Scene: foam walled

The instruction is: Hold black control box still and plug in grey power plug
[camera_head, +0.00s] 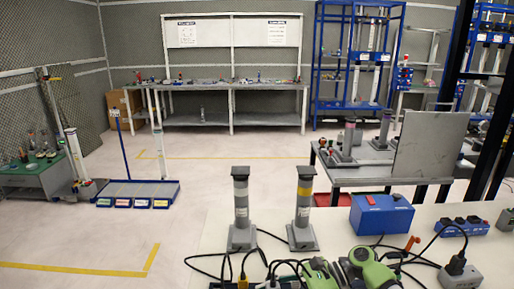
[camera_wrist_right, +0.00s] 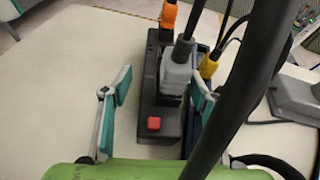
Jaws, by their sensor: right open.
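In the right wrist view, a black control box (camera_wrist_right: 160,124) with a red switch stands on the pale table top. A grey plug (camera_wrist_right: 177,72) with a black cable stands upright at the box; how far it is seated cannot be told. My right gripper (camera_wrist_right: 158,95) is open. Its left finger is apart from the box, and its right finger is close beside the plug and box; contact cannot be told. In the head view, green gripper parts sit at the bottom edge, my left gripper (camera_head: 320,272) and my right gripper (camera_head: 372,268). The left fingertips are hidden.
An orange plug (camera_wrist_right: 168,15) and a yellow plug (camera_wrist_right: 208,66) stand close to the grey plug. A thick black cable crosses the right wrist view. A blue box (camera_head: 380,215), a blue socket strip (camera_head: 463,229) and two grey posts stand on the table. Loose cables lie around.

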